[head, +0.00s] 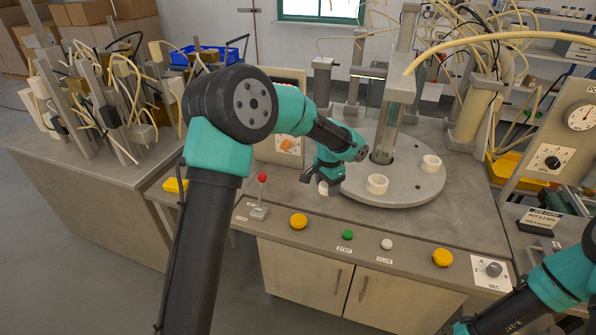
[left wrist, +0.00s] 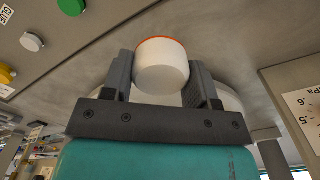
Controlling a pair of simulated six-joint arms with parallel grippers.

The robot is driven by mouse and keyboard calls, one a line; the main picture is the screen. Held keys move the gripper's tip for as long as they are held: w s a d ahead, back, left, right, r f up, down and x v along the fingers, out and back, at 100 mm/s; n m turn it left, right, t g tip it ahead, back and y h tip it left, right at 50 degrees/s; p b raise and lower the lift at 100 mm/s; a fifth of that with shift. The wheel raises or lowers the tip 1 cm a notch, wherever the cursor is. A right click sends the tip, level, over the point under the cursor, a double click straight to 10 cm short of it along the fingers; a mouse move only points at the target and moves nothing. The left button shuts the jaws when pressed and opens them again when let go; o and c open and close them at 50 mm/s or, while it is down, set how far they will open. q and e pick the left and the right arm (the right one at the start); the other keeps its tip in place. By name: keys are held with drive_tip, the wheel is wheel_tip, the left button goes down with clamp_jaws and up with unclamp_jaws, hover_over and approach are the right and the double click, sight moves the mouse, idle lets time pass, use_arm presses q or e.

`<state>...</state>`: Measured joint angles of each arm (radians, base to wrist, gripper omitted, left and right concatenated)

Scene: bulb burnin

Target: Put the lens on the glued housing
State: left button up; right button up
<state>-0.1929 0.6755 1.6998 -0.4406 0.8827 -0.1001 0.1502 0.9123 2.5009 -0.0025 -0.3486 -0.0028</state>
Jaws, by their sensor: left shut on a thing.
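My left gripper (head: 322,177) is at the front left edge of the round turntable (head: 410,195). It is shut on a white rounded piece with an orange rim (left wrist: 162,64), which also shows small under the fingers in the head view (head: 328,189). The orange rim is on the side away from the gripper's palm. I cannot tell for sure whether this piece is the lens. A white ring-shaped housing (head: 377,184) sits on the turntable just right of the gripper, and another housing (head: 431,163) sits farther right. Glue on them cannot be made out. My right gripper is out of view.
A vertical clear-tubed column (head: 392,115) stands over the turntable behind the near housing. The front panel has a red-knobbed lever (head: 262,179), yellow buttons (head: 299,221), a green button (head: 348,234) and a white button (head: 387,243). A gauge panel (head: 565,130) stands at the right.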

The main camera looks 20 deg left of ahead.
use_arm(q)
drive_tip(key=s+d+f+n, duration=0.1)
drive_tip(key=s+d+n, duration=0.2)
drive_tip(key=d, duration=0.9)
drive_tip(key=s, duration=0.2)
drive_tip(key=shift+s+d, duration=0.25)
drive_tip(key=shift+s, duration=0.1)
drive_tip(key=shift+d, duration=0.1)
